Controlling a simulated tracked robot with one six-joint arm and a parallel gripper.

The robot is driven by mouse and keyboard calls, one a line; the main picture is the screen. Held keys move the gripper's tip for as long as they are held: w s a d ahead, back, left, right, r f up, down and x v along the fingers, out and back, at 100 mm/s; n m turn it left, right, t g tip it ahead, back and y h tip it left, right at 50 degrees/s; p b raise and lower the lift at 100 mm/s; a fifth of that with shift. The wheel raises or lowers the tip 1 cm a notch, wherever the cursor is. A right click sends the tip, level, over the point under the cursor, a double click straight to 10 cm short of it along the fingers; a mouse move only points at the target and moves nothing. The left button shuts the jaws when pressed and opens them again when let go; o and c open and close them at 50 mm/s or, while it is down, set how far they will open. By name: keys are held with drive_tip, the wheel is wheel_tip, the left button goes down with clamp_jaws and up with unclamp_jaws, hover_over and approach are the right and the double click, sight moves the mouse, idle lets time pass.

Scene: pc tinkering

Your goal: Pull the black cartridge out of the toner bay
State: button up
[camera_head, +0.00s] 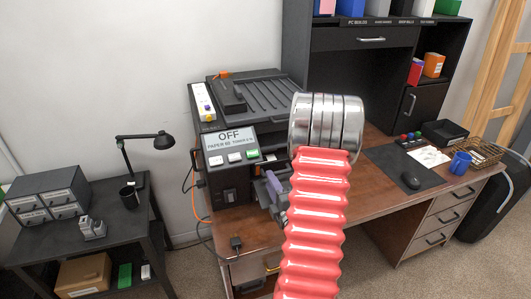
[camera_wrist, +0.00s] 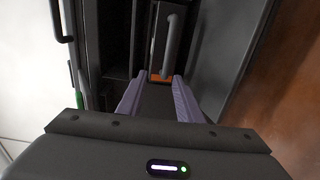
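The printer (camera_head: 232,160) stands on the brown desk, with a display reading "OFF" on its front. In the wrist view, a dark bay (camera_wrist: 118,40) opens ahead of my gripper. The handle appears to be on the black cartridge, whose body I cannot make out clearly. My gripper (camera_wrist: 158,82) has two purple fingers spread apart, pointing at the handle, with nothing visible held between them. In the head view, my gripper (camera_head: 272,187) is at the printer's front right, partly hidden by my arm.
A grey panel (camera_wrist: 222,50) stands close to the right of my fingers. A power strip (camera_head: 203,102) is on the printer's left side. Orange and black cables hang at the left.

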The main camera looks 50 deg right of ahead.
drive_tip(key=v, duration=0.3)
drive_tip(key=shift+s, duration=0.1)
drive_tip(key=shift+a, duration=0.1)
idle(0.3)
